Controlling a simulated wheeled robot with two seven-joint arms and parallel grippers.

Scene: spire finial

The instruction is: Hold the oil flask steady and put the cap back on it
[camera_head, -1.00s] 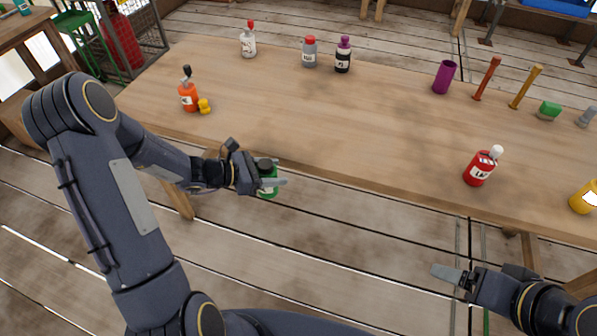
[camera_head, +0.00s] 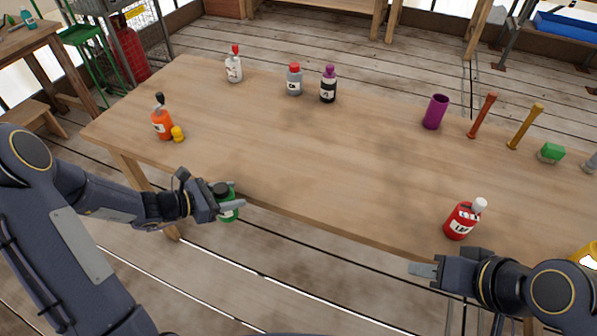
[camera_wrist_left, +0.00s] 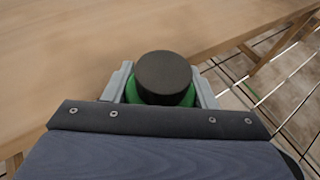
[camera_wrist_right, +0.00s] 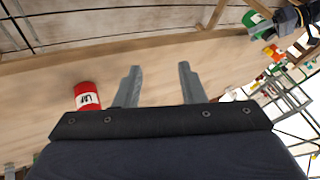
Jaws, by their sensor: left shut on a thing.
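My left gripper (camera_head: 232,204) is shut on a green flask (camera_head: 228,212) with a black top (camera_head: 221,188). It holds the flask roughly upright just off the table's front edge. In the left wrist view the round black top (camera_wrist_left: 163,77) sits over the green body (camera_wrist_left: 189,96), between the two fingers. I cannot tell whether the top is seated fully. My right gripper (camera_head: 420,269) is near the table's front edge, below the red bottle (camera_head: 460,222). In the right wrist view its fingers (camera_wrist_right: 158,88) are apart with nothing between them.
An orange bottle (camera_head: 161,123) stands at the table's left with a small yellow piece (camera_head: 178,134) beside it. White (camera_head: 234,68), grey (camera_head: 294,80) and black-purple (camera_head: 328,86) bottles stand at the back. A purple cup (camera_head: 435,112) and two rods are further right. The table's middle is clear.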

